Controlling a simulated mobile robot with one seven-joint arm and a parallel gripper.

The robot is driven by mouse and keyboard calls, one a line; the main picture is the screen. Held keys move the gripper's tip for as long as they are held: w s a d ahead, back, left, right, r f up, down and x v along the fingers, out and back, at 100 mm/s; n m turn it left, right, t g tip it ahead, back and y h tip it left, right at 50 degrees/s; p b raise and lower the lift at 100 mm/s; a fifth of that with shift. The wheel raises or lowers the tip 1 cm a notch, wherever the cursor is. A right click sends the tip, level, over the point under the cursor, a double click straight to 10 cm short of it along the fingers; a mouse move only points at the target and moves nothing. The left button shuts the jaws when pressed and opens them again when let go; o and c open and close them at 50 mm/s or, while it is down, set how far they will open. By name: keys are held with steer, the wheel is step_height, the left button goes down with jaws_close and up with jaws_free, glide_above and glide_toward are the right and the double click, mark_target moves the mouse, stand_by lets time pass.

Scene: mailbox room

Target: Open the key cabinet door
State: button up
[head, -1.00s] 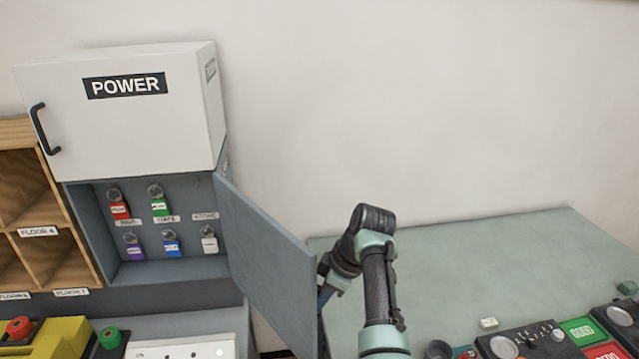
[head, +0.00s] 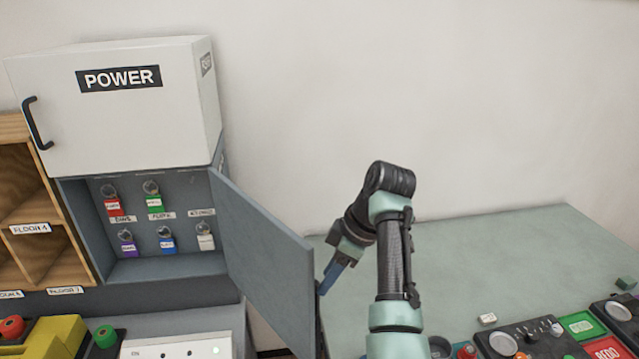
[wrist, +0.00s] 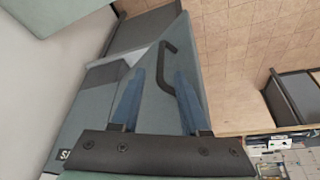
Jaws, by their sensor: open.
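The grey key cabinet (head: 75,215) stands open at the left in the head view, with several tagged keys on hooks inside. Its grey door (head: 265,255) is swung out to the right, well away from the opening. The black door handle (wrist: 170,65) shows in the wrist view, just beyond and between my fingertips; I cannot tell whether they touch it. My gripper (wrist: 160,75) is open, with its two blue fingers apart and nothing clearly held. In the head view, my gripper (head: 328,280) is at the door's free edge, partly hidden by it.
A white POWER box (head: 120,125) sits above the cabinet. Wooden pigeonholes (head: 60,200) stand at the left. A green table (head: 500,250) with control panels (head: 530,342) lies to the right. The wall above the table is clear.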

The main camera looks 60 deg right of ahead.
steer(key=p+v, duration=0.3)
steer(key=v, duration=0.3)
steer(key=shift+r, duration=0.1)
stand_by(0.5)
